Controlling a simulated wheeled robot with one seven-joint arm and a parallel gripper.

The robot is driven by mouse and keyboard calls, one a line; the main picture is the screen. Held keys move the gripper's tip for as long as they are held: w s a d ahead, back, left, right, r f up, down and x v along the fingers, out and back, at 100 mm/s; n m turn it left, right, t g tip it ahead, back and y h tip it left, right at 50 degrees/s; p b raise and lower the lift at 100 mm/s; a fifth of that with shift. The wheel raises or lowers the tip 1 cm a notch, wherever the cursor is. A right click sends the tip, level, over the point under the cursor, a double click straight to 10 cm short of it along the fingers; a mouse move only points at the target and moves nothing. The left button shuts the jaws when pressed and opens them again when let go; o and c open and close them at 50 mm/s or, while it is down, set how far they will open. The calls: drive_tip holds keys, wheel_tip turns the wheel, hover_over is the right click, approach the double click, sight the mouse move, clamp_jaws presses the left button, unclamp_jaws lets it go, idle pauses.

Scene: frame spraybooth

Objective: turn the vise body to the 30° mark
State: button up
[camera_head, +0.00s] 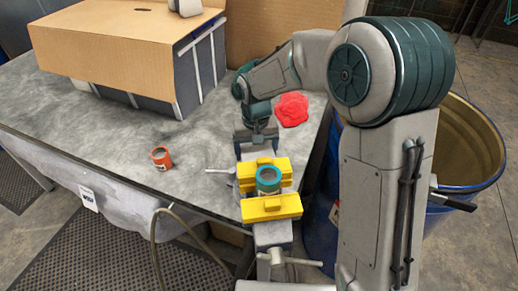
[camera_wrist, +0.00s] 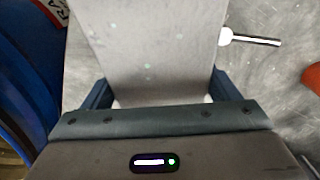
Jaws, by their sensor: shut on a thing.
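The vise (camera_head: 272,235) is mounted at the table's near right corner, with a grey body and yellow jaw pieces (camera_head: 271,207). A teal cylindrical piece (camera_head: 268,180) stands upright between the jaw pieces. My gripper (camera_head: 257,150) is at the far end of the vise, behind the rear yellow piece. In the wrist view, its dark blue fingers lie on both sides of a wide grey block, the vise body (camera_wrist: 150,45), and are shut on it. A silver lever (camera_head: 220,171) sticks out left of the vise; it also shows in the wrist view (camera_wrist: 250,39). No angle marks can be made out.
An orange can (camera_head: 161,158) stands on the grey table (camera_head: 120,125). A red cloth (camera_head: 291,109) lies behind my gripper. A large cardboard-topped box (camera_head: 120,45) fills the back left. A blue drum (camera_head: 478,150) stands right of the table. A hose (camera_head: 155,240) hangs in front.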

drive_tip(key=o, duration=1.3)
wheel_tip(320, 180, up, 14)
drive_tip(key=shift+b, duration=0.3)
drive_tip(key=shift+f, duration=0.1)
drive_tip(key=s+d+f+m+t, duration=0.1)
drive_tip(key=s+d+f, duration=0.1)
drive_tip(key=s+d, duration=0.7)
drive_tip(key=s+d+f+m+t, duration=0.1)
drive_tip(key=s+d+f+t, duration=0.1)
drive_tip(key=s+d, duration=0.8)
drive_tip(key=shift+s+d+m, duration=0.15)
drive_tip(key=shift+d+m, duration=0.05)
drive_tip(key=shift+m, duration=0.1)
